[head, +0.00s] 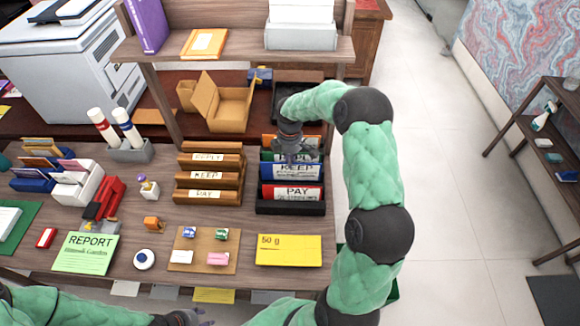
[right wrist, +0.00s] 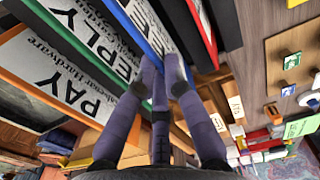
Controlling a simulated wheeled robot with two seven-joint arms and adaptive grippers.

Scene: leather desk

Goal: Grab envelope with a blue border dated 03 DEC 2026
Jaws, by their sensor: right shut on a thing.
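A blue-bordered envelope marked KEEP (head: 307,172) stands in the black rack (head: 291,208), between a red-bordered one marked PAY (head: 291,192) in front and a green-bordered one behind. My right gripper (head: 291,154) reaches down at the rack from above. In the right wrist view its fingers (right wrist: 163,75) are closed on the top edge of the blue-bordered envelope (right wrist: 122,15). No date is readable on it. My left gripper (head: 188,317) is at the bottom edge, partly cut off, and its fingers are unclear.
A wooden rack (head: 209,195) with labelled slots stands left of the black rack. A yellow card (head: 288,250) lies in front. A shelf (head: 233,49) overhangs behind, with an open cardboard box (head: 228,110) below it.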

